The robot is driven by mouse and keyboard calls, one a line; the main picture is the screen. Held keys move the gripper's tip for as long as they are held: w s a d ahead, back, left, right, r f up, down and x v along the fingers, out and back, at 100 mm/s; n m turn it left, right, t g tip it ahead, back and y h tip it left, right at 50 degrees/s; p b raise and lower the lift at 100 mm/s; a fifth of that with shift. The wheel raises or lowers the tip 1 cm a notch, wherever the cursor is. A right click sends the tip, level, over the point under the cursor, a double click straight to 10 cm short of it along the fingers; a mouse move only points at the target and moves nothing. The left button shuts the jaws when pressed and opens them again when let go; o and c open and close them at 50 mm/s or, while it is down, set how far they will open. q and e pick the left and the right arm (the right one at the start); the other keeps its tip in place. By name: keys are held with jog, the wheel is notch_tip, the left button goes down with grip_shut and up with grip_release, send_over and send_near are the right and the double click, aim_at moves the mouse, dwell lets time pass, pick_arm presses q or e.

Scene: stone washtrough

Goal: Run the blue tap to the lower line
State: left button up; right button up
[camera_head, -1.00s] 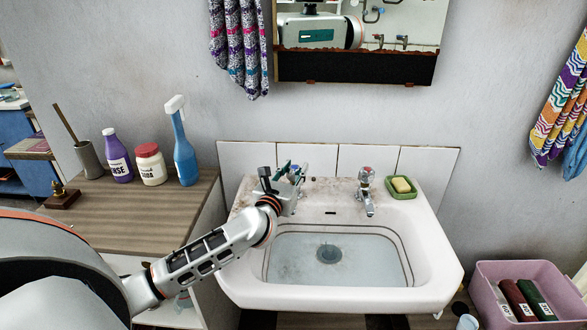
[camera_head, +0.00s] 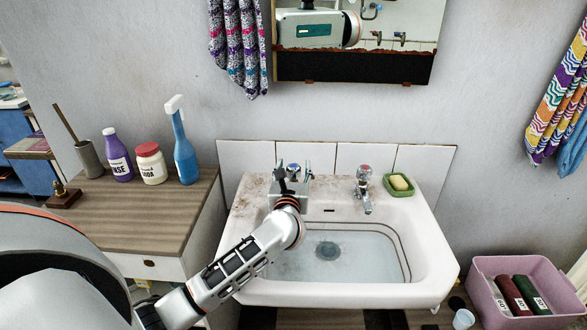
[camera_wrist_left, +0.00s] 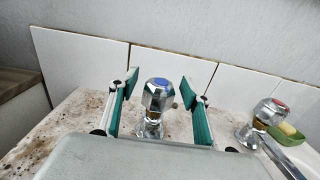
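The blue tap (camera_head: 294,169) stands at the back left of the white basin (camera_head: 440,245); its blue cap and faceted chrome handle show in the left wrist view (camera_wrist_left: 158,96). My left gripper (camera_head: 293,178) is over it, open, with one green finger on each side of the handle and gaps showing in the wrist view (camera_wrist_left: 160,84). Water (camera_head: 345,255) lies in the basin over the drain. Dark lines (camera_head: 404,262) run around the inner wall, at and above the water; I cannot tell the exact level. The spout and any stream are hidden. My right gripper is not in view.
A red-capped tap (camera_head: 364,186) stands to the right, beside a green soap dish (camera_head: 401,190). A wooden counter (camera_head: 150,220) with bottles is on the left. A pink crate (camera_head: 490,265) stands on the floor at right. A mirror (camera_head: 355,55) hangs above.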

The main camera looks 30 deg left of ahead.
pick_arm(q)
jog(key=v, duration=1.2)
dwell(6.8)
